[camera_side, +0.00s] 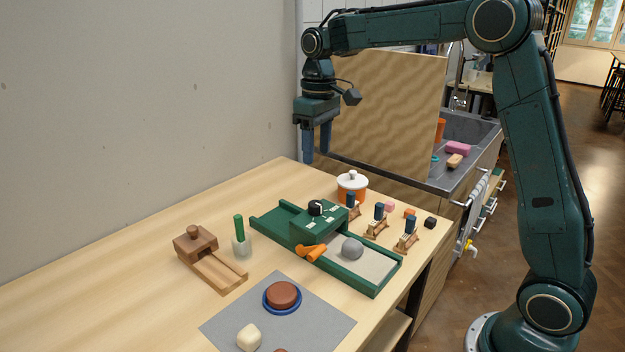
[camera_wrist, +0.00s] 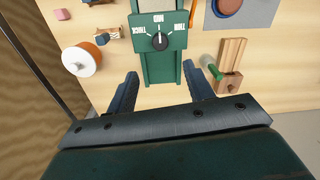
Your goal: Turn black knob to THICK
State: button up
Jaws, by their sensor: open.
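The black knob (camera_side: 315,207) sits on top of the green block (camera_side: 304,230) of a green trough-like device on the table. In the wrist view the knob (camera_wrist: 159,42) has a white pointer mark aimed up towards the MED label (camera_wrist: 158,20). The THICK label (camera_wrist: 140,31) is to its left and the THIN label (camera_wrist: 180,28) to its right. My gripper (camera_side: 317,156) hangs fingers down, well above the table and behind the device, apart from the knob. In the wrist view my gripper (camera_wrist: 160,71) is open and empty, with the knob ahead of the fingertips.
A white and orange lidded pot (camera_side: 352,187) and small wooden stands with blue-topped pieces (camera_side: 378,214) are close to the device. A wooden holder (camera_side: 212,260) and green-handled tool (camera_side: 240,240) stand left.

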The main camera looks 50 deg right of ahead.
aim_at(316, 203)
jog(key=f, duration=1.3)
jog(key=shift+s+a, duration=0.1)
jog(key=shift+a, duration=0.1)
jog(key=shift+c, duration=0.4)
jog(key=c, duration=0.9)
jog(key=shift+n, duration=0.4)
jog(key=n, duration=1.1)
